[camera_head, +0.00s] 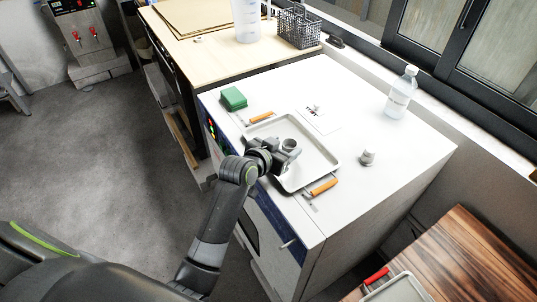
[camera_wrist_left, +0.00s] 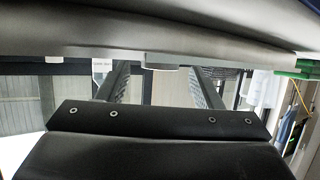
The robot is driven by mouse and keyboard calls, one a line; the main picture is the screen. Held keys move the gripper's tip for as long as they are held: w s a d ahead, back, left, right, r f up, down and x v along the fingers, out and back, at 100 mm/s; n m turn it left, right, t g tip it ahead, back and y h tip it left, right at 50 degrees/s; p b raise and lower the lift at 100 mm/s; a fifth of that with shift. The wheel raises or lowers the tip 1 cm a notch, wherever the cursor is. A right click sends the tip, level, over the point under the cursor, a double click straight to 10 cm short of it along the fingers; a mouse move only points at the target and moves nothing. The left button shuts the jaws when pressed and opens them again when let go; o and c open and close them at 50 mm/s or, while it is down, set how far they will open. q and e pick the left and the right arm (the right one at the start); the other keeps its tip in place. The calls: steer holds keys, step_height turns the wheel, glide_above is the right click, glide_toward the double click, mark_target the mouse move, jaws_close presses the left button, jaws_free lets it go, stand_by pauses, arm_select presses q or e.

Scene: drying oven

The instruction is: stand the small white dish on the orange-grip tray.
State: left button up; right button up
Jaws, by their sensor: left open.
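The orange-grip tray (camera_head: 323,158) lies on the white oven top, with an orange grip (camera_head: 323,187) at its near end and another (camera_head: 261,118) at its far end. The small white dish (camera_head: 289,143) appears upright inside the tray, towards its left side; its base is partly hidden. My left gripper (camera_head: 287,153) is open and low at the near side of the dish. In the left wrist view, which is upside down, a small pale round thing, likely the dish (camera_wrist_left: 160,61), shows between the spread fingers. I cannot tell whether they touch it. My right gripper is out of view.
On the oven top (camera_head: 350,200) are a green block (camera_head: 233,98), a white card (camera_head: 317,120) with a small item on it, a small capped jar (camera_head: 367,158) and a clear bottle (camera_head: 401,92). A wire basket (camera_head: 298,27) stands on the wooden bench behind.

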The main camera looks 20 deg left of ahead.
arm_select(q)
steer(key=v, duration=1)
steer(key=shift+s+b, duration=0.1)
steer(key=shift+b, duration=0.25)
steer(key=s+a+f+n+g+y, duration=0.1)
steer(key=s+a+f+g+y, duration=0.25)
steer(key=s, duration=0.55)
steer(key=s+a+f+n+g, duration=0.25)
steer(key=s+a+f, duration=0.3)
steer(key=s, duration=0.35)
steer(key=s+a+f+g+y, duration=0.25)
steer(key=s+f, duration=0.35)
steer(key=s, duration=0.3)
step_height(320, 180, down, 24)
steer(key=a+g+h, duration=0.1)
steer(key=a+g, duration=0.1)
steer(key=s+d+f+g, duration=0.1)
steer(key=s+f, duration=1.4)
steer(key=shift+d, duration=0.2)
